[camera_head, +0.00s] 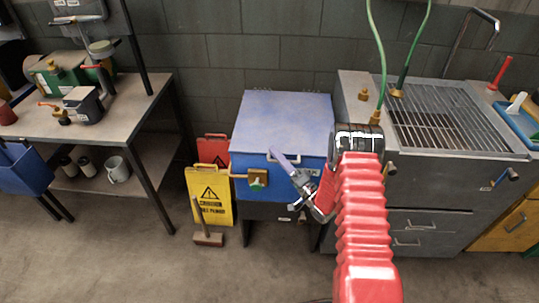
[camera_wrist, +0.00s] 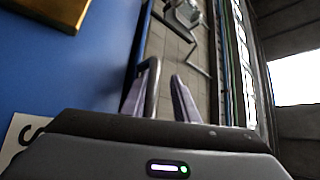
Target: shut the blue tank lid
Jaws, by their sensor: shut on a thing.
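The blue tank (camera_head: 262,164) stands against the wall in the middle of the head view. Its blue lid (camera_head: 285,115) lies over the top, flat or nearly so; I cannot tell whether a thin gap remains at the front edge. My gripper (camera_head: 276,155) is at the lid's front edge, reaching in from the right. In the wrist view, the pale purple fingers of my gripper (camera_wrist: 160,100) are shut on a dark bar handle (camera_wrist: 152,88) beside a blue surface.
A brass valve (camera_head: 257,179) sticks out of the tank's front. A yellow caution sign (camera_head: 209,196) and a brush (camera_head: 208,238) stand at left. A grey sink unit with a grate (camera_head: 445,120) adjoins at right. Floor in front is clear.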

